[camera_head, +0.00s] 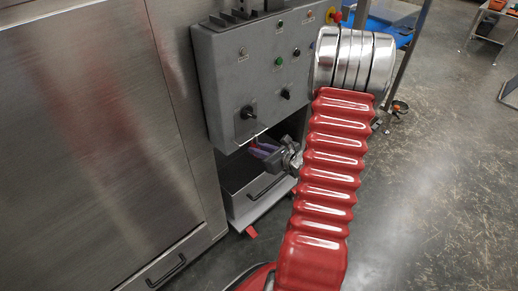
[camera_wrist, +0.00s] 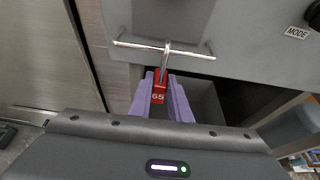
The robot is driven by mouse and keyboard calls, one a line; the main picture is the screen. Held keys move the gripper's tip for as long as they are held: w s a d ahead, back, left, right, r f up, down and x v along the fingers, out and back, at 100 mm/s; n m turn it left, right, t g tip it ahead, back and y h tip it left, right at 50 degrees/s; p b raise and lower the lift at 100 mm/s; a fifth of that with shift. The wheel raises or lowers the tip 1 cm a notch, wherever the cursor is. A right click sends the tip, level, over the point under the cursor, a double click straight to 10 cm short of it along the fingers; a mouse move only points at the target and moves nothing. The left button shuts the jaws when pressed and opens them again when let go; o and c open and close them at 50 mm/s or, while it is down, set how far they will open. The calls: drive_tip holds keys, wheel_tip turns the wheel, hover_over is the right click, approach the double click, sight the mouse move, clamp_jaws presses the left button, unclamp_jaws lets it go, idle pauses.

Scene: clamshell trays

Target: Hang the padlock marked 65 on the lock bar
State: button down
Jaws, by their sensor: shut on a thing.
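The red padlock marked 65 (camera_wrist: 158,96) is between the purple fingers of my gripper (camera_wrist: 160,84) in the wrist view. My gripper is shut on its body, with the number facing the camera. Its metal shackle points up and crosses the thin chrome lock bar (camera_wrist: 135,45) on the underside of the grey panel. I cannot tell whether the shackle is around the bar or only in front of it. In the head view my gripper (camera_head: 264,150) is just below the control box, and only a bit of red shows at its fingertips.
The grey control box (camera_head: 228,95) with knobs and buttons is right above my gripper. An open grey drawer (camera_head: 243,190) lies below it. A large steel cabinet (camera_head: 95,130) stands at left. Open floor (camera_head: 430,200) lies to the right.

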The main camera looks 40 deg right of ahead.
drive_tip(key=c, duration=1.6)
unclamp_jaws()
drive_tip(key=shift+o, duration=0.2)
drive_tip(key=shift+s, duration=0.1)
drive_tip(key=v, duration=1.3)
drive_tip(key=shift+s, duration=0.3)
